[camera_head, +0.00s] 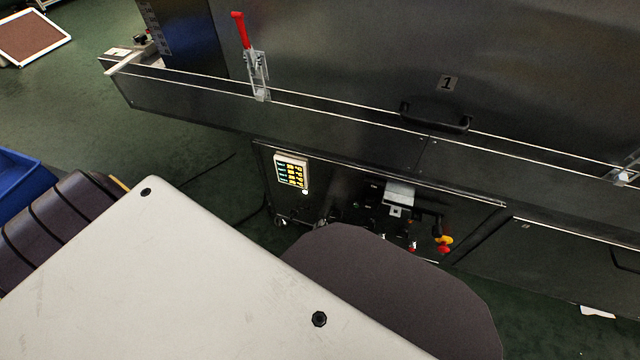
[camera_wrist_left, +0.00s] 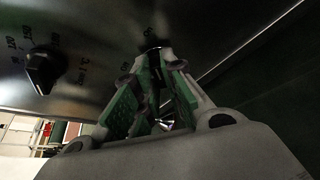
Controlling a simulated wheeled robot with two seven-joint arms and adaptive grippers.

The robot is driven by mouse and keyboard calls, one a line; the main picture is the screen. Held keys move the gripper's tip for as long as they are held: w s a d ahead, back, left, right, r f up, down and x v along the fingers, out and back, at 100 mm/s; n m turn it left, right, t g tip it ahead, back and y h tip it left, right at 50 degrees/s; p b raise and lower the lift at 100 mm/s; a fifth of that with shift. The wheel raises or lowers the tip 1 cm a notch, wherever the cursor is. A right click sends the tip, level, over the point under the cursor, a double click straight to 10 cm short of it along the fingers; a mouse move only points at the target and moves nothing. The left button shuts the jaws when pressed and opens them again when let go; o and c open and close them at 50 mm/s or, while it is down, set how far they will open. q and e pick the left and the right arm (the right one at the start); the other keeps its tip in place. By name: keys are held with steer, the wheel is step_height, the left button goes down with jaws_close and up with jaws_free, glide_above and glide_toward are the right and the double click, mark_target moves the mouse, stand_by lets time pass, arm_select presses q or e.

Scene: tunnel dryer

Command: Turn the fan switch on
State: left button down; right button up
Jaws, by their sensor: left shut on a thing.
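My left gripper (camera_wrist_left: 157,52) shows in the left wrist view with its green-padded fingers drawn together at the tips. The tips are against the dark control panel (camera_wrist_left: 110,50), closed around a small switch (camera_wrist_left: 155,44) that is mostly hidden between them. My right gripper is not in view.
The dark dryer body (camera_head: 340,60) carries a toggle clamp with a red handle (camera_head: 240,32) and a black handle (camera_head: 436,117). A lit display (camera_head: 292,171) and a yellow and red switch (camera_head: 443,242) are on the lower front. A blue bin (camera_head: 18,175) stands left.

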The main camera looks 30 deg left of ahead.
arm_select(q)
steer(key=shift+w+a+r, duration=0.1)
steer(key=shift+w+r, duration=0.05)
steer(key=shift+w, duration=0.15)
steer(key=c, duration=1.5)
jaws_free()
steer(key=shift+s, duration=0.15)
